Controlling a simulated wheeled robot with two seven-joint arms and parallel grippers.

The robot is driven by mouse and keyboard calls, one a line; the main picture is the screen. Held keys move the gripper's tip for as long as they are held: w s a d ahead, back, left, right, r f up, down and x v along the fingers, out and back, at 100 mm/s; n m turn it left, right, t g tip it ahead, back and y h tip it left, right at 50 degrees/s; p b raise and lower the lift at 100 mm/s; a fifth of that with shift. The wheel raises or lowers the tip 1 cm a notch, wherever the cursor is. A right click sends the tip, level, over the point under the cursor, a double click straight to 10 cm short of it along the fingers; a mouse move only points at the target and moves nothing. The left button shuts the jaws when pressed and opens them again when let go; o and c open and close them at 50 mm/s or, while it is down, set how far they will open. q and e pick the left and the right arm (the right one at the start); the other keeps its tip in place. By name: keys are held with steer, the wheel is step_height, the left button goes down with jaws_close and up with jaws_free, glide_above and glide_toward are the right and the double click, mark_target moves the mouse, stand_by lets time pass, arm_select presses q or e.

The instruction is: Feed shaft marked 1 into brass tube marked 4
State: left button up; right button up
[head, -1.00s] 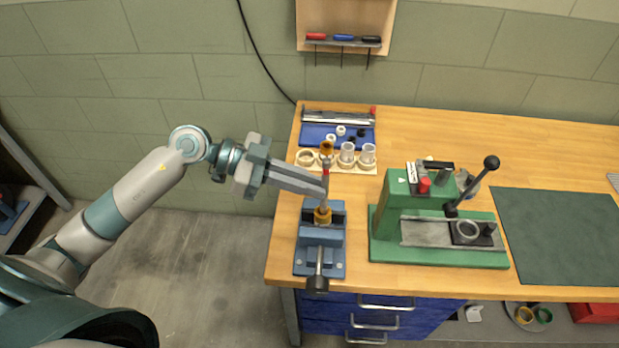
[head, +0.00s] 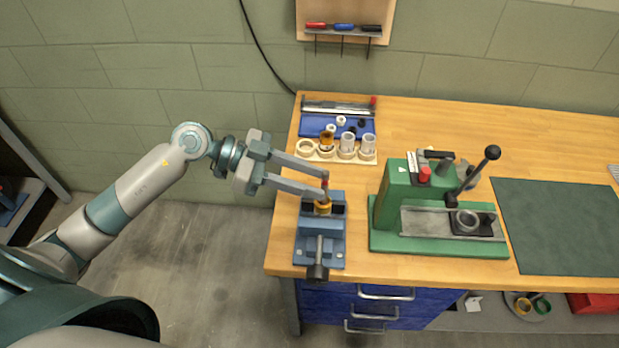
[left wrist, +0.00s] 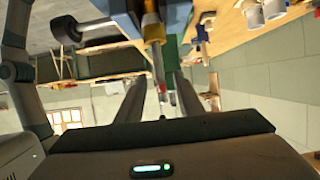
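A blue vise (head: 335,228) at the bench's left end holds an upright brass tube (head: 323,208). A thin shaft (head: 325,183) with a red band stands upright in the top of the tube, its lower part hidden inside. My left gripper (head: 324,182) is open, its two fingers spread on either side of the shaft. In the left wrist view the shaft (left wrist: 158,72) runs from the brass tube (left wrist: 153,30) to between the spread fingers, apparently touching neither. I cannot read any marking. My right gripper is not in view.
A green press (head: 395,215) with a lever stands right of the vise. Behind the vise are a rack (head: 305,150) with several cups and a blue tray (head: 312,132) with small parts. A dark green mat (head: 560,225) lies at the right.

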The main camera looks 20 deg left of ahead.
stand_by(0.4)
